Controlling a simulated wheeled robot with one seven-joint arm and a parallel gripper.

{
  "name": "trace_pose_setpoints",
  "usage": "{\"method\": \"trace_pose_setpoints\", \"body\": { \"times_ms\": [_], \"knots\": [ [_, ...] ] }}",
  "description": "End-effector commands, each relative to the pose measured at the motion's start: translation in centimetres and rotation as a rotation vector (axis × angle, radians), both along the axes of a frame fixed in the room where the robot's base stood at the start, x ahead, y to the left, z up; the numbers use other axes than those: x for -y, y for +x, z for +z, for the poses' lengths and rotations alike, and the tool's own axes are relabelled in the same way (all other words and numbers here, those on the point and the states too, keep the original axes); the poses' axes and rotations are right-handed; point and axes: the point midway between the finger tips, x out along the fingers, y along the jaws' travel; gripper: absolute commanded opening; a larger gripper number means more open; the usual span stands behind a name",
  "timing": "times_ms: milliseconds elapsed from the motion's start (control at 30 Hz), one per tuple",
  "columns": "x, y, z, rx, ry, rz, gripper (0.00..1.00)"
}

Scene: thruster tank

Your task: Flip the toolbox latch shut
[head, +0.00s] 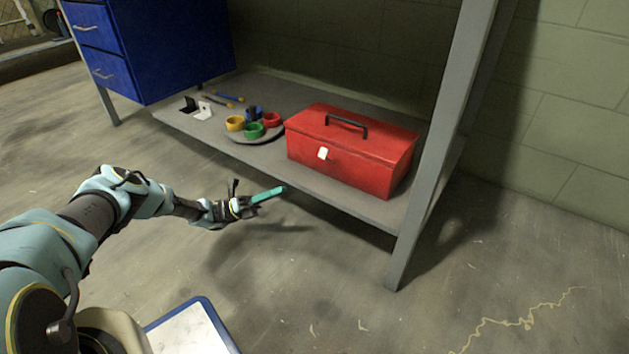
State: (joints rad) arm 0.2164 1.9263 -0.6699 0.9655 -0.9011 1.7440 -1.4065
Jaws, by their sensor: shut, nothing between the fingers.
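A red toolbox (345,155) with a black handle on its lid stands on the low grey shelf, its lid down. A small white latch (322,153) sits on its front face near the lid seam and looks tilted outward; its exact angle is too small to tell. My gripper (284,189), with teal fingers, is shut and empty. In the picture it is below and left of the toolbox, near the shelf's front edge and apart from the latch.
The shelf (290,172) also holds a round tray with several coloured cups (253,130), small black and white pieces (203,109) and thin tools. A grey post (440,150) stands right of the toolbox. Blue drawers (150,50) hang at upper left. The floor in front is open.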

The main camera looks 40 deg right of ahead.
Motion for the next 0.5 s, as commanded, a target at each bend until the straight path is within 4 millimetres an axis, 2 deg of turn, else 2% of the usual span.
{"method": "trace_pose_setpoints", "body": {
  "times_ms": [33, 100, 500],
  "knots": [
    [-0.03, 0.04, -1.04, -0.022, -0.004, 0.006, 0.00],
    [-0.11, 0.09, -1.39, -0.041, -0.009, 0.008, 0.00],
    [-0.12, 0.06, -1.34, -0.049, -0.011, 0.008, 0.00]
  ]
}}
